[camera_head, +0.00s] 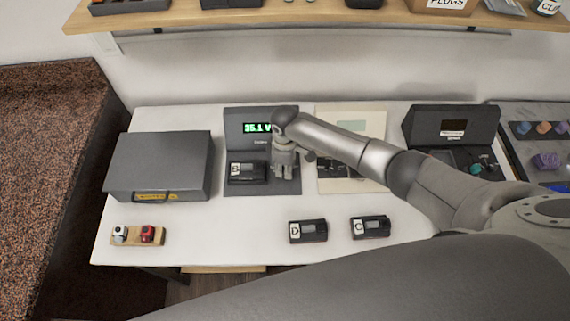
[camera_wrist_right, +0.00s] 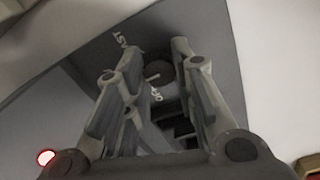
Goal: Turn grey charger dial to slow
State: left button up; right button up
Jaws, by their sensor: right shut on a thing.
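The grey charger (camera_head: 234,120) stands at the back middle of the white table, with a green display reading 35.1 V. A dark battery marked B (camera_head: 247,172) lies in its bay. My right gripper (camera_head: 284,174) points down over the right part of the charger's base and hides the dial in the head view. In the right wrist view the round grey dial (camera_wrist_right: 158,72) sits between the fingers of my right gripper (camera_wrist_right: 150,66), which is shut on it. Partly hidden white lettering lies on two sides of the dial. Its exact setting is unclear. My left gripper is out of view.
A cream charger (camera_head: 350,118) and a black unit (camera_head: 478,118) stand to the right, partly behind my right arm. Batteries D (camera_head: 308,231) and C (camera_head: 370,227) lie in front. A grey box (camera_head: 160,160) stands left. A wooden shelf (camera_head: 300,19) hangs above.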

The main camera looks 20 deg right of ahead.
dwell(0.4)
jog(key=o, duration=1)
jog(key=shift+o, duration=0.2)
jog(key=shift+r, duration=0.1)
notch_tip(320, 180, up, 12)
